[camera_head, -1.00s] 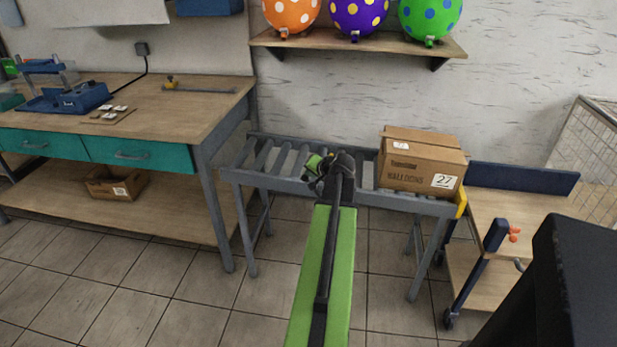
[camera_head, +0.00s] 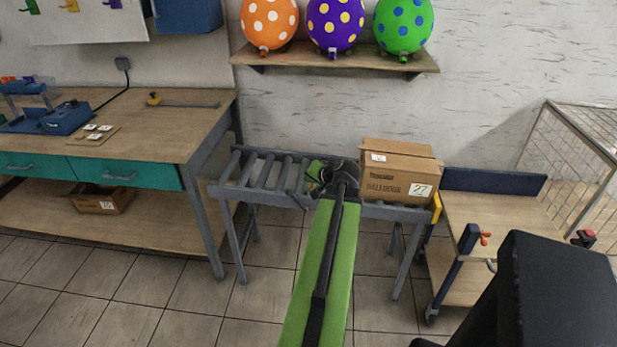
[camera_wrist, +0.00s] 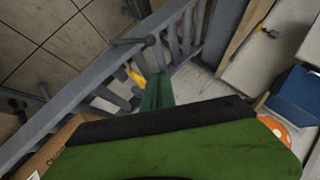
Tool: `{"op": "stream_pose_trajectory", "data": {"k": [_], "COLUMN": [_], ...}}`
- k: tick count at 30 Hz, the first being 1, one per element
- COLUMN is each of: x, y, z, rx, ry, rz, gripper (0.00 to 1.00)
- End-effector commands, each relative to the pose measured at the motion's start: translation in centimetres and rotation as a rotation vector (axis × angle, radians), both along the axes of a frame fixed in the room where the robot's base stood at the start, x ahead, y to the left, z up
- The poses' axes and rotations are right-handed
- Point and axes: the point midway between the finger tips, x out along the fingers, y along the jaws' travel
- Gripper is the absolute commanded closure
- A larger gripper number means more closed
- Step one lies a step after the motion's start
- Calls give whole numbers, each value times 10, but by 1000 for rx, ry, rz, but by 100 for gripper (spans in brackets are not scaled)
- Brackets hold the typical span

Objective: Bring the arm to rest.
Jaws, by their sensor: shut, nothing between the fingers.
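My green arm (camera_head: 322,265) reaches forward from the bottom of the head view, out to the roller conveyor (camera_head: 262,172). My gripper (camera_head: 306,196) is at the arm's far end, small and dark, in front of the rollers and left of the cardboard box (camera_head: 398,172). It is shut and empty. I cannot tell whether it touches the conveyor. In the wrist view the green and black arm parts fill the bottom, and the conveyor's grey rails (camera_wrist: 100,75) lie beyond.
The workbench (camera_head: 150,130) with a blue device (camera_head: 55,119) is at left. A shelf (camera_head: 340,57) with three balloons (camera_head: 336,22) is above. A wooden cart (camera_head: 500,222) and a wire cage (camera_head: 570,150) are at right. Tiled floor (camera_head: 190,300) is open in front.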

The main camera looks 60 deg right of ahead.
Motion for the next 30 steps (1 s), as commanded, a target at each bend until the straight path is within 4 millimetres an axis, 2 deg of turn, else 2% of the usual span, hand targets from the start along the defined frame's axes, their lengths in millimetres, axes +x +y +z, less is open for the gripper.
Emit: {"op": "stream_pose_trajectory", "data": {"k": [10, 11, 14, 17, 18, 20, 21, 23, 24, 26, 27, 29, 30], "x": [5, 11, 52, 122, 151, 192, 217, 252, 273, 300, 316, 335, 345], "y": [2, 5, 25, 68, 89, 125, 150, 190, 219, 265, 297, 347, 380], "z": [1, 1, 8, 17, 20, 25, 27, 30, 31, 32, 32, 31, 30], "rx": [1, 0, 0, 0, 0, -2, -4, -9, -13, -16, -20, -26, -31], "ry": [0, 0, 0, 0, -1, 4, 11, 26, 41, 67, 88, 124, 151], "rz": [7, 16, 83, 200, 252, 331, 384, 466, 522, 610, 671, 764, 826], "gripper": [100, 100, 100, 100, 100, 100, 100, 100, 100, 100, 100, 100, 100]}}
